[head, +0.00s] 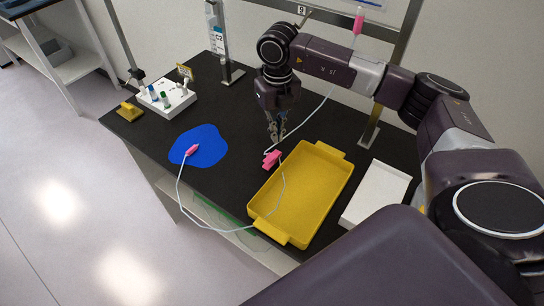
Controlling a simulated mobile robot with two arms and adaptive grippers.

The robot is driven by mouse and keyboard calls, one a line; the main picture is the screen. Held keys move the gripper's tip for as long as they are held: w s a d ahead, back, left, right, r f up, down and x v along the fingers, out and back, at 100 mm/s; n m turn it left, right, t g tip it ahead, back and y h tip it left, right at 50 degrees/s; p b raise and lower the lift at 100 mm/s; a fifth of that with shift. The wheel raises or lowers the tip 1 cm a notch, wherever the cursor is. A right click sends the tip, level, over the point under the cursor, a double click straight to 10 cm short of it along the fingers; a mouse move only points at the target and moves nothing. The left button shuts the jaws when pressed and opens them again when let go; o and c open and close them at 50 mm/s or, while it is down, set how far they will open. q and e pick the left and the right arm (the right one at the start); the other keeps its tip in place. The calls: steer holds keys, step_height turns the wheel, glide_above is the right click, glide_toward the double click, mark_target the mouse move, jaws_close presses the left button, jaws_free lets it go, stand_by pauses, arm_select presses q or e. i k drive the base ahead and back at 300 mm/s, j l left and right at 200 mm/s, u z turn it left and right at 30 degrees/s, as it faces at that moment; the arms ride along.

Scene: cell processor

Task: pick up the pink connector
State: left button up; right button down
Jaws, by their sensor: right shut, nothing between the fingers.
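A small pink connector (192,150) lies on the blue round mat (213,141), with a thin white tube running from it. A second pink piece (271,159), perhaps a clamp, lies at the far left corner of the yellow tray (327,161). A third pink piece (359,21) hangs at the top on the metal stand, with a tube leading down. My right gripper (275,137) points down just above the second pink piece, shut and empty. I cannot tell whether it touches that piece. My left gripper is not in view.
A white rack (177,104) with small vials stands at the back left, beside a yellow block (129,112). A white tray (375,193) lies right of the yellow tray. The tube loops over the table's front edge. Bare black tabletop (225,186) lies between mat and yellow tray.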

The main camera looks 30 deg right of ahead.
mark_target(192, 151)
steer(key=i+j, duration=0.15)
steer(key=j, duration=0.2)
steer(key=i+j, duration=0.35)
steer(key=j, duration=0.3)
